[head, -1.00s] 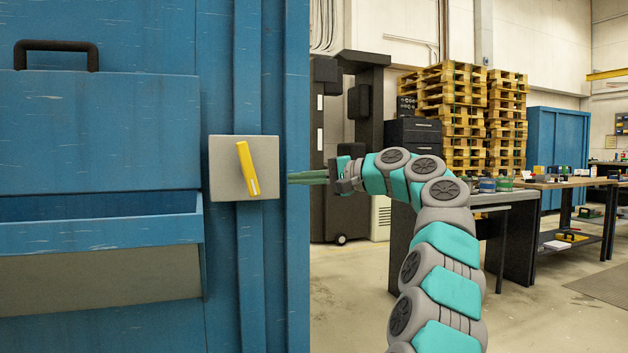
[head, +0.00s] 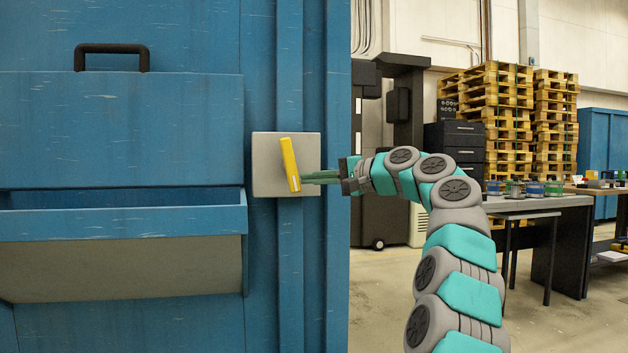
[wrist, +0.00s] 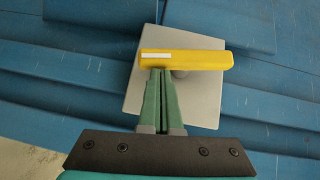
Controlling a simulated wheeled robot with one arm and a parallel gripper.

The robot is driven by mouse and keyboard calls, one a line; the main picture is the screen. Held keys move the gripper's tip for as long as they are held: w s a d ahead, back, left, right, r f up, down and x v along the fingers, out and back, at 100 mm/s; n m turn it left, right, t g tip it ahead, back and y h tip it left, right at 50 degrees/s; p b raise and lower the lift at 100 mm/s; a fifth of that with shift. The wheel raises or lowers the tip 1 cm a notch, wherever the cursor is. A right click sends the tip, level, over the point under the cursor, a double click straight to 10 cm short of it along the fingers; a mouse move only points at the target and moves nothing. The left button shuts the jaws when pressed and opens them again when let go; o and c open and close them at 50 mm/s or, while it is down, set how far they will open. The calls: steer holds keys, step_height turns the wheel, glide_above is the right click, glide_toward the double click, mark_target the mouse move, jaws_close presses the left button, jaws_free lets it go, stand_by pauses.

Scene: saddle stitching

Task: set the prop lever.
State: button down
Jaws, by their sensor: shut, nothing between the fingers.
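The prop lever is a yellow bar (head: 290,165) with a white stripe near its lower end. It sits on a square grey plate (head: 264,172) on the blue machine and stands near upright, its top tilted slightly left. In the wrist view the fingertips (wrist: 161,72) meet the lever's edge near the striped end; firm contact cannot be told.
The blue machine (head: 300,300) fills the left, with a black handle (head: 111,48) above an open trough (head: 120,222). A dark workbench (head: 540,205) and stacked pallets (head: 505,115) stand behind my arm at the right.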

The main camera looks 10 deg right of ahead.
steer(key=shift+a, duration=0.1)
steer(key=shift+a+f+m+t+y, duration=0.3)
steer(key=shift+a+m+t+y, duration=0.1)
steer(key=shift+a+m, duration=0.2)
steer(key=shift+a, duration=0.1)
stand_by(0.4)
